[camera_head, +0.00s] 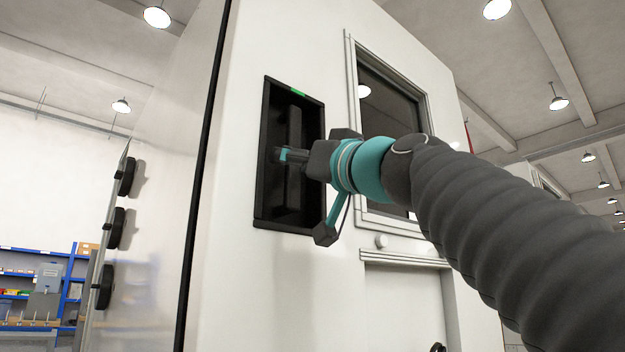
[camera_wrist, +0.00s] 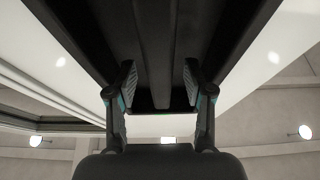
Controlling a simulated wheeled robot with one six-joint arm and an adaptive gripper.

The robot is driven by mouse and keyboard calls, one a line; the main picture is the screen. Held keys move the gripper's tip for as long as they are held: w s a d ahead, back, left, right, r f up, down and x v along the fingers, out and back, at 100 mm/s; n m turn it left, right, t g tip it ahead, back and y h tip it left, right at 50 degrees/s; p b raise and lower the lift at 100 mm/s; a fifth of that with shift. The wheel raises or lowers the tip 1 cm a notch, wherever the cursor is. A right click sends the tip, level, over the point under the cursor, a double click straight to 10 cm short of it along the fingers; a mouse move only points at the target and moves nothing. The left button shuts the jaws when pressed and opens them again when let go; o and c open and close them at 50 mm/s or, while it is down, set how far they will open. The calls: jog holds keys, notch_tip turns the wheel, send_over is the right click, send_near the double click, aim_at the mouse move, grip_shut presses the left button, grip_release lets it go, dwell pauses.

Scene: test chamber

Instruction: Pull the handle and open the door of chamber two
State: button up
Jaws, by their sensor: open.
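The chamber door (camera_head: 225,270) is a large white panel and looks shut in the head view. A black recessed panel (camera_head: 290,226) is set in it, with a small green light at the top. The handle (camera_head: 295,125) is an upright black bar in the recess, and it also shows in the wrist view (camera_wrist: 155,45). My gripper (camera_head: 285,156) reaches into the recess at the handle's middle. In the wrist view my gripper (camera_wrist: 160,78) is open, with one finger on each side of the bar and visible gaps. I cannot tell how deep the fingertips reach past it.
A framed window (camera_head: 400,100) lies right of the recess, behind my arm. A door edge with black round latches (camera_head: 117,228) stands at the left. Blue shelves (camera_head: 70,290) are far off at the left. The space before the door's lower left is clear.

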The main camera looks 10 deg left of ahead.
jog(key=shift+w+a+r, duration=0.3)
jog(key=shift+w+a, duration=0.1)
jog(key=shift+a, duration=0.1)
